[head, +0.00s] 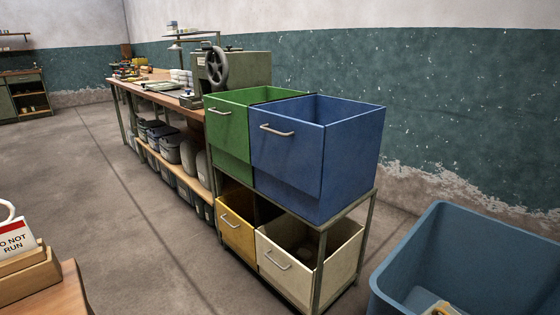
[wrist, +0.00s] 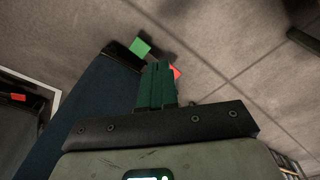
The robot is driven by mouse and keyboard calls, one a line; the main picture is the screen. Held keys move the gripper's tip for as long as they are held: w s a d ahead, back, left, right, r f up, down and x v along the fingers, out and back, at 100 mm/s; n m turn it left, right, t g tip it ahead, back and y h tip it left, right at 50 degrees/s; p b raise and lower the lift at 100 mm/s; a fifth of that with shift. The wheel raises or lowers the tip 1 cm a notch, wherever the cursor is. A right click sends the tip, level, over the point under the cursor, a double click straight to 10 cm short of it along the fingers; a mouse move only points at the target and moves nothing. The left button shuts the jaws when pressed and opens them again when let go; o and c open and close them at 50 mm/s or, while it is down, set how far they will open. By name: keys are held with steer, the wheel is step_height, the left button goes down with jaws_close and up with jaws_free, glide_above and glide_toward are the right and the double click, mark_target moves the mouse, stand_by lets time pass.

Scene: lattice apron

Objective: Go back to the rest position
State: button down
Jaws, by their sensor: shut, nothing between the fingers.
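My gripper (wrist: 156,84) shows in the wrist view, its dark green fingers together with nothing between them. It points over grey floor, and no object touches the fingertips. My gripper does not show in the head view.
In the head view, a rack holds a green bin (head: 228,125), a blue bin (head: 287,150), a yellow bin (head: 236,230) and a cream bin (head: 285,268). A larger blue tub (head: 400,290) stands at the lower right. A workbench (head: 150,95) runs behind. The floor (head: 130,215) at left centre is clear.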

step_height(320, 180, up, 25)
steer(key=p, duration=2.3)
steer(key=shift+s+a+p, duration=0.25)
steer(key=shift+s+p, duration=0.1)
steer(key=shift+p, duration=0.05)
